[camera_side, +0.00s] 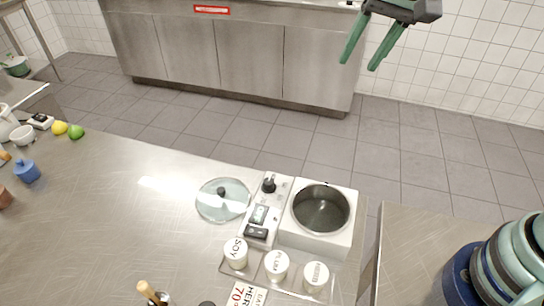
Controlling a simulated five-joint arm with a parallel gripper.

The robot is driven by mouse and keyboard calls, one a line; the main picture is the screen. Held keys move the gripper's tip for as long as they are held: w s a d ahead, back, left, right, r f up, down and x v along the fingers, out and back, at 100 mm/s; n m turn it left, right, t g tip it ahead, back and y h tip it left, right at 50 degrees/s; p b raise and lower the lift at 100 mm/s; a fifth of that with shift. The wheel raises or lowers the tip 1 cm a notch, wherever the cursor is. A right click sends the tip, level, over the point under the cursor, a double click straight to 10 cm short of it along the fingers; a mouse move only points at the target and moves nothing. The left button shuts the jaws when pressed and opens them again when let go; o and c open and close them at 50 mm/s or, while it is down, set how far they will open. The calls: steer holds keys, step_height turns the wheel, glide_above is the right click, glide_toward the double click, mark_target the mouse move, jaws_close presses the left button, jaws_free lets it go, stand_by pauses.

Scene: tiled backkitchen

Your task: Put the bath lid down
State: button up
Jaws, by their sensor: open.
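The bath lid (222,203), a clear round glass disc with a dark knob, lies flat on the steel counter just left of the bath. The bath (319,211) is a white square unit with a round dark well, and its well is uncovered. My gripper (360,59) is at the top of the view, high above and beyond the counter, well apart from the lid. Its two green fingers are spread open with nothing between them.
The bath's control panel (264,213) stands between lid and well. Labelled white pots (277,265) stand in front. A stack of teal bowls (515,258) is at the lower right. The counter left of the lid is clear. Lemon, lime and small jars sit far left.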

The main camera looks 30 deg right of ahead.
steer(key=s+d+f+n+t, duration=0.1)
steer(key=s+d+f+n, duration=0.2)
steer(key=s+d+n, duration=0.3)
steer(key=shift+s+d+f+t+h, duration=0.2)
steer(key=shift+s+d+t+h, duration=0.2)
steer(key=shift+s+d, duration=0.95)
